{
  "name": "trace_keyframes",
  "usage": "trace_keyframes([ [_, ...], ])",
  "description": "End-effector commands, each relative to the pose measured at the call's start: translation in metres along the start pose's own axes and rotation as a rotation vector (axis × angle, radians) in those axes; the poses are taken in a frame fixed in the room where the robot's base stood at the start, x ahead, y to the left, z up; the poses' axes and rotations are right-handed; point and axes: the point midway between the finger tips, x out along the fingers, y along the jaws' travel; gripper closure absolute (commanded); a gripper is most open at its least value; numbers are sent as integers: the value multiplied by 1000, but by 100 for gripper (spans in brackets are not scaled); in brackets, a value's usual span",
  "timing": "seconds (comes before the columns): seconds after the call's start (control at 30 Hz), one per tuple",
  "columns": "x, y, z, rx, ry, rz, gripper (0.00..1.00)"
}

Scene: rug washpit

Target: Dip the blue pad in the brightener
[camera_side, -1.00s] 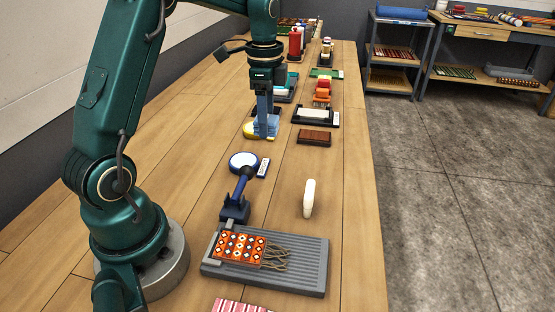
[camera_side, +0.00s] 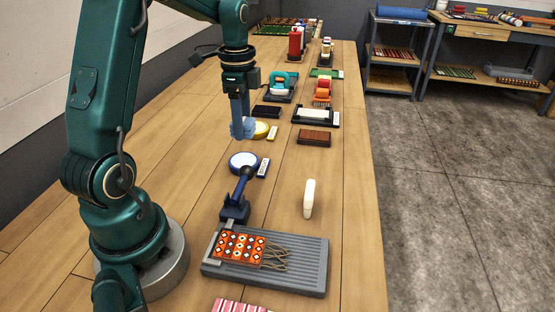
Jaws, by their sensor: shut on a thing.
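My gripper (camera_side: 241,118) is shut on the light blue pad (camera_side: 243,129), pointing down and holding it above the table. The pad appears just left of a shallow yellow dish (camera_side: 261,130) and partly overlaps its left edge in the picture. Whether they touch, I cannot tell. A blue-rimmed dish with a white filling (camera_side: 243,160) is nearer the camera, below the pad in the picture. Each dish has a small white label, too small to read, so I cannot tell which holds the brightener.
A dark blue stand with an arm (camera_side: 236,208) is in front of the blue-rimmed dish. An orange patterned rug (camera_side: 240,246) lies on a grey ribbed board (camera_side: 310,268).

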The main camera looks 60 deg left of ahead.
Motion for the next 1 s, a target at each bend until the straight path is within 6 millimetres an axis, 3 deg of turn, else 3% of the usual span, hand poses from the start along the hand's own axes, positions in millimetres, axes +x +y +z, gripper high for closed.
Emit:
trace_keyframes([
  [0.6, 52, 1, 5, 0, -1, 3, 91],
  [1.0, 62, 1, 5, 0, -1, -1, 91],
])
